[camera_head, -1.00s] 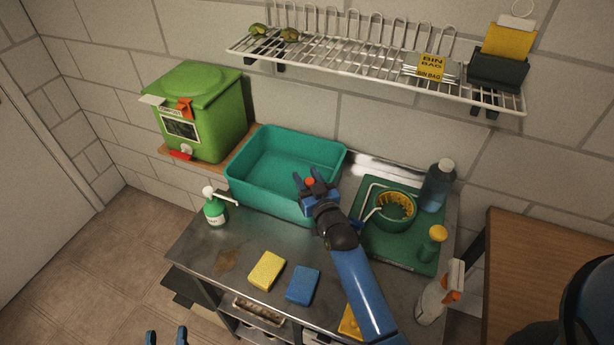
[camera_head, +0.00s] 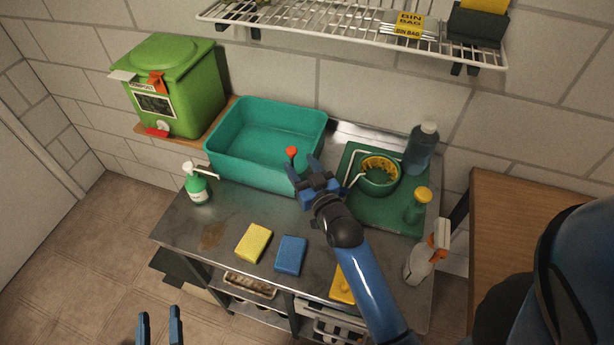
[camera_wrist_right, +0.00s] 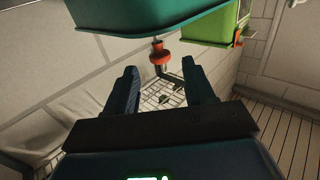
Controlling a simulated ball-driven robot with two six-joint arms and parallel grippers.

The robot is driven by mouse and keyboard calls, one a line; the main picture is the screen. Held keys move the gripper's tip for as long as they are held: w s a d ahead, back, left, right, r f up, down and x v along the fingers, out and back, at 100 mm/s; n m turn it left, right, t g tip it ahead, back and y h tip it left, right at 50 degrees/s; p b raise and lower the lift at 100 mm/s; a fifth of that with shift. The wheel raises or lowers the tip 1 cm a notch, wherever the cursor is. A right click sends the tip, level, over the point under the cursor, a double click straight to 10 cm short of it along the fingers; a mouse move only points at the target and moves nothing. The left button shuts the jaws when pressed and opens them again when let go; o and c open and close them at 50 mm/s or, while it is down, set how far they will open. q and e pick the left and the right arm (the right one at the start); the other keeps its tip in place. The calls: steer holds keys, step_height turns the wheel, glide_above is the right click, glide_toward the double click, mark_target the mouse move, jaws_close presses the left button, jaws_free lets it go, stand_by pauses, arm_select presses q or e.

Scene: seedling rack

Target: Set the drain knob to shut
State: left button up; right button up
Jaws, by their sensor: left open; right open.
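The drain knob (camera_head: 291,151) is a small red knob at the front right side of the teal basin (camera_head: 225,160). In the right wrist view the red knob (camera_wrist_right: 160,57) sits on a fitting under the basin (camera_wrist_right: 130,18), with a dark bent pipe below it. My right gripper (camera_head: 303,166) is open and empty, just short of the knob. In the wrist view the knob lies ahead, between the two fingers, apart from them. Whether it stands open or shut I cannot tell. My left gripper (camera_head: 158,325) is open and empty at the bottom left, over the floor.
A green compost bin (camera_head: 190,95) stands left of the basin. A soap bottle (camera_head: 197,187), yellow sponge (camera_head: 254,243) and blue sponge (camera_head: 291,254) are on the steel table (camera_head: 220,215). A green mat (camera_head: 385,213) with bottles lies right. A wire rack (camera_head: 340,37) hangs above.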

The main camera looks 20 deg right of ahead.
steer(key=shift+s+d, duration=0.15)
steer(key=shift+s, duration=0.55)
steer(key=shift+s+d, duration=0.15)
steer(key=shift+s, duration=0.5)
steer(key=shift+f, duration=0.1)
